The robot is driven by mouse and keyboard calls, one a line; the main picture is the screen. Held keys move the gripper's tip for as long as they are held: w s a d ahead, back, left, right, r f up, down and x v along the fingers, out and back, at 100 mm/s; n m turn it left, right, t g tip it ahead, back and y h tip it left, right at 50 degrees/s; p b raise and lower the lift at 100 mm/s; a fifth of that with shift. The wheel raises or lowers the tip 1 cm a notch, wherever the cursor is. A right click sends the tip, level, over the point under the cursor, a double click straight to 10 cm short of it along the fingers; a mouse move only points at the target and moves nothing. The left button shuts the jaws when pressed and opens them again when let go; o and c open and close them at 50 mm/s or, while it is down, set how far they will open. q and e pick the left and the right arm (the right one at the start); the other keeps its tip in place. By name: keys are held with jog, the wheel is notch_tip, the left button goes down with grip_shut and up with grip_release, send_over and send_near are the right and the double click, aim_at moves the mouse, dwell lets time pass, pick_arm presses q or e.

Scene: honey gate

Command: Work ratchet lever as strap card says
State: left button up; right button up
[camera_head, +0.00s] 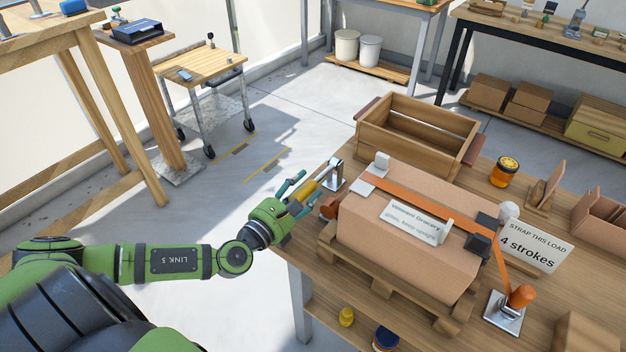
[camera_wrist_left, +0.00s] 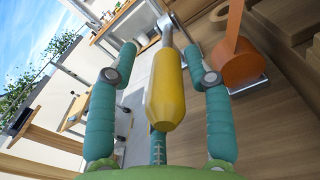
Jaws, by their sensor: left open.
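The ratchet lever has a yellow grip (camera_head: 304,190) on a metal arm (camera_head: 333,176) at the table's left edge. My left gripper (camera_head: 294,190) is open around the yellow grip. In the left wrist view, the yellow grip (camera_wrist_left: 167,88) lies between the two teal fingers, with gaps on both sides. An orange strap (camera_head: 418,206) runs over a brown carton (camera_head: 400,240) on a wooden pallet (camera_head: 385,280). An orange spool (camera_wrist_left: 237,65) stands beside the lever. My right gripper is out of view.
An empty wooden crate (camera_head: 420,125) stands behind the carton. An amber jar (camera_head: 504,171) stands at the back right. An orange-knobbed metal fitting (camera_head: 507,310) is at the front right. The floor left of the table is clear near my arm.

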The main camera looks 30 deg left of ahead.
pick_arm(q)
jog(key=shift+s+a+p, duration=0.1)
jog(key=shift+s+p, duration=0.4)
jog(key=shift+s, duration=2.05)
